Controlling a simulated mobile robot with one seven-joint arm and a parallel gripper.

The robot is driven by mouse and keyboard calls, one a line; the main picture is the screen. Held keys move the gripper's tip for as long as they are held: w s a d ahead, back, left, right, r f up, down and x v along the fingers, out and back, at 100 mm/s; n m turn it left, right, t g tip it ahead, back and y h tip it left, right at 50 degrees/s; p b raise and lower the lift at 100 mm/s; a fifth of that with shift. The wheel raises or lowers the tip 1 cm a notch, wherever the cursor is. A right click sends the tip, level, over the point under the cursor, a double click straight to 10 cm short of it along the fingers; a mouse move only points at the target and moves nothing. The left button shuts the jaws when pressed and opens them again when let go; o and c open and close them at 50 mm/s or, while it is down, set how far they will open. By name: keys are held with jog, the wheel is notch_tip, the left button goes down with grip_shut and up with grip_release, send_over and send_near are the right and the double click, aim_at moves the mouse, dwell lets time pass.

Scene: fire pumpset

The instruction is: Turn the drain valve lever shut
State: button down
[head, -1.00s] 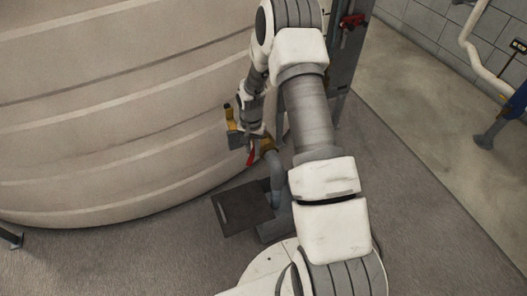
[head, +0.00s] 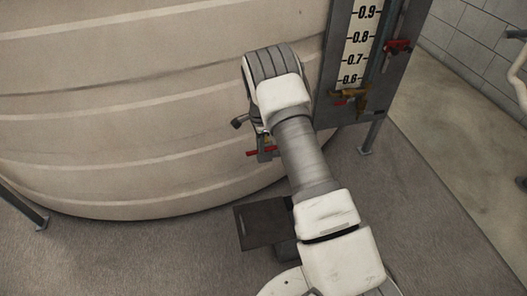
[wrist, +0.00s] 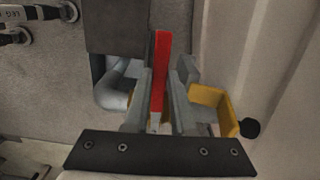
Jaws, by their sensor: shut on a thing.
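The red drain valve lever (wrist: 161,72) stands upright in the wrist view, between the two grey fingers of my gripper (wrist: 164,92). The jaws are shut on it. A grey pipe elbow (wrist: 113,92) lies just left of the fingers, and a yellow part (wrist: 212,101) with a black knob is to their right. In the head view small red pieces (head: 252,153) show low against the tank, left of my arm. My arm hides most of the valve and my gripper there.
The large beige ribbed tank (head: 130,100) fills the left and back. A level gauge board (head: 357,45) with red and brass valves stands right of my arm. A dark flat plate (head: 261,226) is below. Open floor (head: 440,220) lies to the right.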

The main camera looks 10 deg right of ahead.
jog(key=shift+w+a+m, duration=0.1)
jog(key=shift+w+m, duration=0.4)
jog(key=shift+w, duration=0.1)
jog(key=c, duration=0.7)
grip_release()
jog(key=shift+c, duration=0.2)
notch_tip(320, 180, up, 17)
jog(key=p, duration=0.4)
jog(key=shift+r+p, duration=0.2)
jog(key=shift+p, duration=0.15)
